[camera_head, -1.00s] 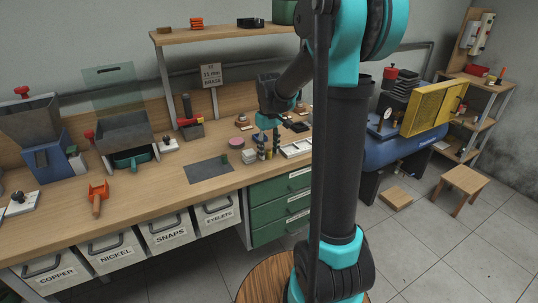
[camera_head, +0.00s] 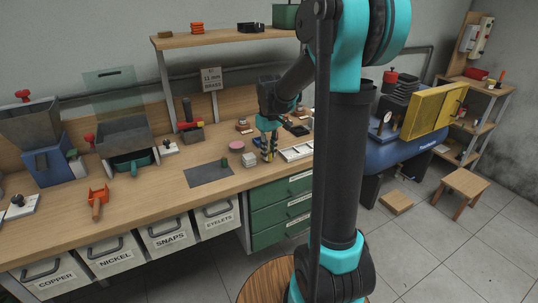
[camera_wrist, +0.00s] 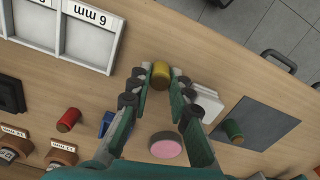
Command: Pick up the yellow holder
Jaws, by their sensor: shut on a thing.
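The yellow holder (camera_wrist: 161,71) is a small yellow cylinder on the wooden workbench. In the wrist view it sits between my gripper's fingertips (camera_wrist: 161,76), which are shut on it from both sides. In the head view my gripper (camera_head: 268,151) points down at the bench near its front edge, right of a white stack. There the holder is mostly hidden by the fingers. I cannot tell any gap between the holder and the bench.
A white stack (camera_wrist: 206,104) lies close beside the right finger. A pink disc (camera_wrist: 165,146), a red cylinder (camera_wrist: 68,120) and a blue object (camera_wrist: 106,124) are nearby. A green cylinder (camera_wrist: 233,130) stands on a dark mat (camera_wrist: 262,122). A white compartment tray (camera_wrist: 86,42) lies left.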

